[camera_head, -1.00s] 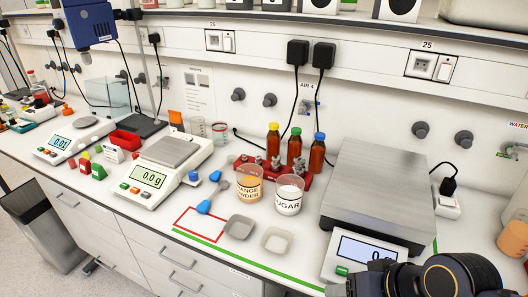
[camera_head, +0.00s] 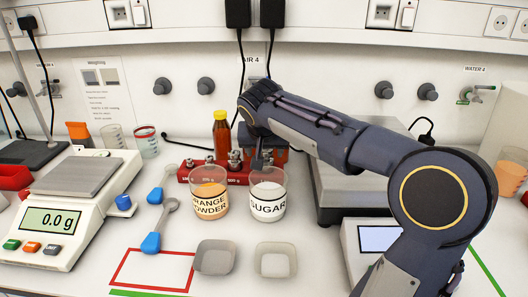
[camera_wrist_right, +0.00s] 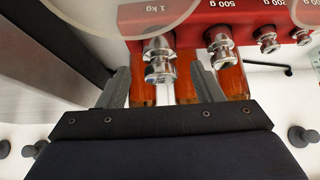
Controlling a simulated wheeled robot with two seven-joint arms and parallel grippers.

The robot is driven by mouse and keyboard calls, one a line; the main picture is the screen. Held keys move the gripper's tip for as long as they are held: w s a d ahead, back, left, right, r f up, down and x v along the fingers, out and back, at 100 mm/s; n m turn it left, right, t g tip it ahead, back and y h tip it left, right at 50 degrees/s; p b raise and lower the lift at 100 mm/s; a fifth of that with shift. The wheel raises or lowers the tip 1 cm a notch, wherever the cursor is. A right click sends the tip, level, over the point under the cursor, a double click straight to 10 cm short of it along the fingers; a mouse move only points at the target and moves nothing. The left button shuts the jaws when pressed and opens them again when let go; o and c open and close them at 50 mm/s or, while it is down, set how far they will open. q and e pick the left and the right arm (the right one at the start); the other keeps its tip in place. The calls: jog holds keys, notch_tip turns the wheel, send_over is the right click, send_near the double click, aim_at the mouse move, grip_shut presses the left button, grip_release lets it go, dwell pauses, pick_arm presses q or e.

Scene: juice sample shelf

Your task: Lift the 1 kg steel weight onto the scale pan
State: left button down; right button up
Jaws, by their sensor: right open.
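The 1 kg steel weight (camera_wrist_right: 160,60) stands in the red weight rack (camera_wrist_right: 205,20) beside its "1 kg" label in the right wrist view. My right gripper (camera_wrist_right: 162,85) is open, with one finger on each side of the weight in that picture; I cannot tell if they touch it. In the head view my right gripper (camera_head: 263,160) is at the right end of the rack, hiding that weight. A balance with a grey pan (camera_head: 78,176) stands at the left, reading 0.0 g. A large scale with a steel platform (camera_head: 325,190) is partly hidden behind my right arm. My left gripper is not in view.
Orange powder (camera_head: 208,196) and sugar (camera_head: 268,198) beakers stand close in front of the rack. Bottles (camera_head: 221,132) stand behind it. Two weighing boats (camera_head: 215,258), blue scoops (camera_head: 152,243) and a red outlined rectangle (camera_head: 150,270) lie in front.

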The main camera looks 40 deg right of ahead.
aim_at(265, 151)
jog(key=b+x, duration=0.2)
jog(key=x, duration=0.5)
jog(key=shift+s, duration=0.1)
jog(key=c, duration=1)
jog(key=shift+r, duration=0.1)
jog(key=shift+c, duration=0.3)
jog(key=shift+d, duration=0.1)
jog(key=shift+r+p, duration=0.4)
jog(key=shift+r, duration=0.35)
jog(key=shift+r+p, duration=0.8)
jog(key=shift+r, duration=0.2)
